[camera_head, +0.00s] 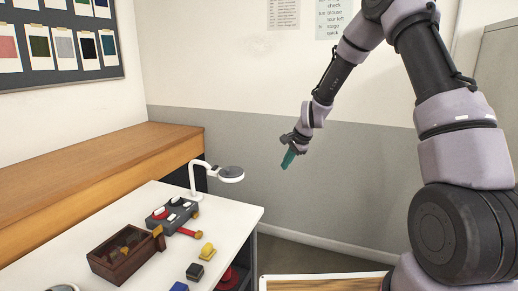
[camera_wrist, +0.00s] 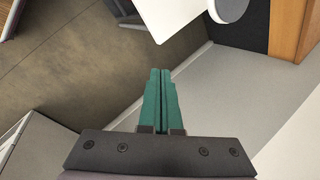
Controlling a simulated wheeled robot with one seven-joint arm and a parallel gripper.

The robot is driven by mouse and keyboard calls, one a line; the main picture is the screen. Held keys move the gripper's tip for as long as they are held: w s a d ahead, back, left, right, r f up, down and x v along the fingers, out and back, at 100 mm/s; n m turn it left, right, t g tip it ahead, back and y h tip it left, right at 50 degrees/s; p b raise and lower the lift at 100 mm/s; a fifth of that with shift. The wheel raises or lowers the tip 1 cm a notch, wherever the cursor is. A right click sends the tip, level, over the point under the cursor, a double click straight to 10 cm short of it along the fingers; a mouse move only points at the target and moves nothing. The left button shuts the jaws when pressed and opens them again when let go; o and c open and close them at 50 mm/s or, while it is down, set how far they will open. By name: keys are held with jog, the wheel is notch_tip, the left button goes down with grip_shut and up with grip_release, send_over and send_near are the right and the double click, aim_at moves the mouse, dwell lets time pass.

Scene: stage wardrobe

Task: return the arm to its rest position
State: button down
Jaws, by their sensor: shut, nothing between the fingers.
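My arm (camera_head: 435,80) arches up on the right of the head view and reaches left and down to my gripper (camera_head: 287,163). The gripper hangs in the air in front of the grey lower wall, right of the white table and clear of it. In the wrist view its two green fingers (camera_wrist: 160,75) lie side by side, shut, with nothing between them.
The white table (camera_head: 233,214) carries a white lamp (camera_head: 230,174), a dark wooden box (camera_head: 122,262), a grey control box (camera_head: 172,215), a yellow piece (camera_head: 207,251) and other small items. A wooden counter (camera_head: 95,180) runs behind it. Open floor (camera_wrist: 75,60) shows in the wrist view.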

jog(key=s+d+r+n+t, duration=0.1)
jog(key=s+d+r, duration=0.25)
jog(key=r, duration=0.45)
jog(key=s+d+r+n+h, duration=0.1)
jog(key=s+d+r+n, duration=0.1)
jog(key=s+r, duration=0.4)
jog(key=s+d+r+n+t, duration=0.1)
jog(key=s+d+r, duration=0.25)
jog(key=r, duration=0.55)
jog(key=s+d+r+n, duration=0.1)
jog(key=s+d+r, duration=0.1)
jog(key=s, duration=0.8)
jog(key=s+d+r+n+t, duration=0.1)
jog(key=s+r, duration=0.4)
jog(key=s, duration=0.6)
jog(key=d+n, duration=0.1)
jog(key=d, duration=0.1)
jog(key=shift+d+h, duration=0.3)
jog(key=shift+h, duration=0.1)
jog(key=shift+r, duration=0.1)
